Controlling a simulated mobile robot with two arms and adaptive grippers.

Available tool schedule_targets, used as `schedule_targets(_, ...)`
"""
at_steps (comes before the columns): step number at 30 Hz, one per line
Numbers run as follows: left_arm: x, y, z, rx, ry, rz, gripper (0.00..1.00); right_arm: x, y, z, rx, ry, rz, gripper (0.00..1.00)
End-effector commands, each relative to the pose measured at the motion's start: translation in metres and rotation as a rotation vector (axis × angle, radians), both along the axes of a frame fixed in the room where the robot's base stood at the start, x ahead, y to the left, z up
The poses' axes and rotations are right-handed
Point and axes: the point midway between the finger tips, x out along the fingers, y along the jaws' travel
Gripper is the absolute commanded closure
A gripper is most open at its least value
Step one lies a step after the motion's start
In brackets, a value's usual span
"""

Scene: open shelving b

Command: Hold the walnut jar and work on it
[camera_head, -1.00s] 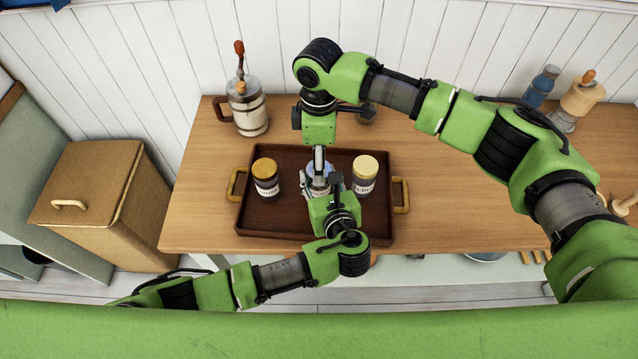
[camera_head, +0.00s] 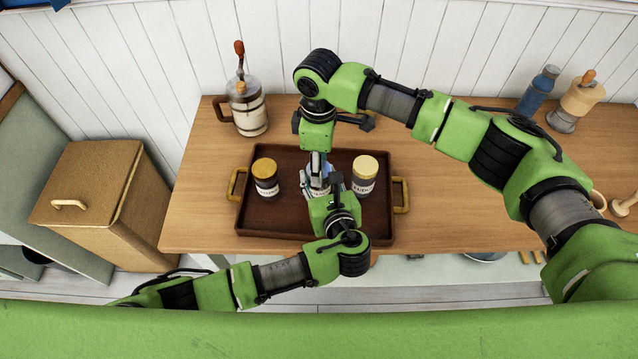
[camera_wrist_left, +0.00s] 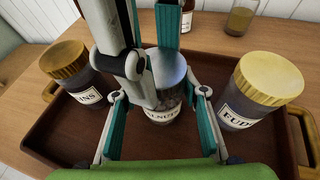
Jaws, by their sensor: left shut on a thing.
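The walnut jar (camera_wrist_left: 163,113) stands in the middle of the tray, with a blue-grey lid (camera_wrist_left: 168,69) and a partly covered white label. My left gripper (camera_wrist_left: 163,128) is shut on its body from the near side, one finger on each side. In the head view my left gripper (camera_head: 320,188) hides most of the jar. My right gripper (camera_head: 318,162) points down at the lid from above. In the left wrist view one of its fingers (camera_wrist_left: 138,68) overlaps the lid's left side. I cannot tell whether its fingers grip the lid.
A dark brown tray (camera_head: 275,226) with tan handles lies on the wooden counter (camera_head: 200,210). A jar with an orange-brown lid (camera_head: 265,180) stands left of the walnut jar, a cream-lidded jar (camera_head: 364,176) right. A jug-like container (camera_head: 248,110) stands behind left.

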Motion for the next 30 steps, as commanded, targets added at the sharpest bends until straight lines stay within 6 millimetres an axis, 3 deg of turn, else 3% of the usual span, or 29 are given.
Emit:
schedule_targets(3,0.000,0.000,0.000,-0.001,0.001,-0.001,1.00,0.000,0.000,0.000,0.000,0.000,0.006,0.85)
schedule_targets(4,0.000,0.000,0.000,-0.001,0.001,-0.001,1.00,0.000,0.000,0.000,0.000,0.000,0.006,0.54)
schedule_targets(6,0.000,0.000,0.000,-0.001,0.001,-0.001,1.00,0.000,0.000,0.000,0.001,0.000,0.006,0.39)
schedule_targets(19,0.000,0.000,0.000,-0.001,0.001,-0.001,1.00,0.001,0.001,0.008,0.002,-0.002,0.007,0.39)
schedule_targets(30,0.000,0.000,0.000,-0.001,0.001,-0.001,1.00,0.001,0.001,0.080,0.002,-0.003,0.007,0.39)
